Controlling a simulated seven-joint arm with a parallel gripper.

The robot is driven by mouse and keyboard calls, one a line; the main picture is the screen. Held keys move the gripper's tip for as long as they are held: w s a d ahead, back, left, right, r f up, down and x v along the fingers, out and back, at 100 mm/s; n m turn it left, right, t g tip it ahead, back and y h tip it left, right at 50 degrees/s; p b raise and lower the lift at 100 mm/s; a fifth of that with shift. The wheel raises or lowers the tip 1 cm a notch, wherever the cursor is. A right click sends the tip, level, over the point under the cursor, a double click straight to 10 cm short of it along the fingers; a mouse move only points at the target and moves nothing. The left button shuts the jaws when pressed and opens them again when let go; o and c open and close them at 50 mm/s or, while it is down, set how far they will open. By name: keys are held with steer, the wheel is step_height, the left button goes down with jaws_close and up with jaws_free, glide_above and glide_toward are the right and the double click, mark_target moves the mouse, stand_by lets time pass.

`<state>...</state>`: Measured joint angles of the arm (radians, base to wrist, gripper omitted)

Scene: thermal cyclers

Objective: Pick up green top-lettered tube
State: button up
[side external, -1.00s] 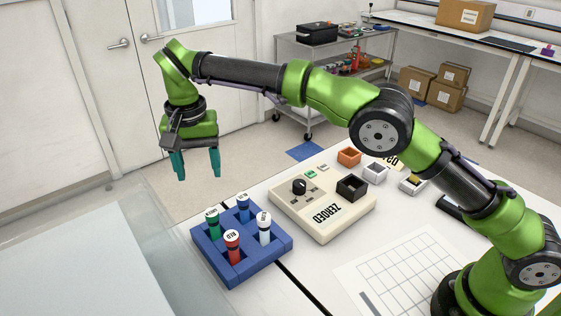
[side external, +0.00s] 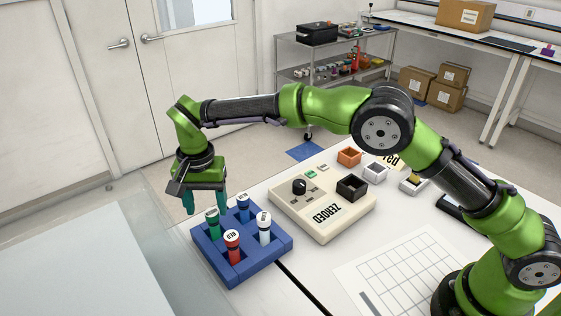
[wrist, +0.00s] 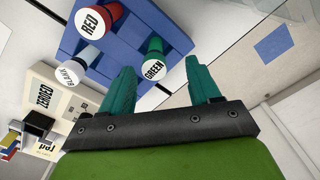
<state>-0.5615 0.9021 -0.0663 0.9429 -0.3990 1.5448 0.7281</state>
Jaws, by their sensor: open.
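The green tube (side external: 212,228) stands upright in the blue rack (side external: 265,257), with a white cap lettered GREEN that also shows in the wrist view (wrist: 153,68). My gripper (side external: 206,203) is open and empty, just above and behind the green tube in the side view. In the wrist view the green cap lies between my two teal fingers (wrist: 160,72), nearer the left one. I cannot tell whether the fingers touch the tube.
The rack also holds a red tube (side external: 233,245), a white BLANK tube (side external: 264,229) and a blue tube (side external: 243,208). A beige ZEROED device (side external: 323,205) stands right of the rack. Small open boxes (side external: 375,172) lie behind it.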

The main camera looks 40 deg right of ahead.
mark_target(211, 213)
steer(key=f, duration=0.5)
steer(key=shift+s+d+f, duration=0.15)
steer(key=shift+s+d, duration=0.1)
steer(key=c, duration=1.1)
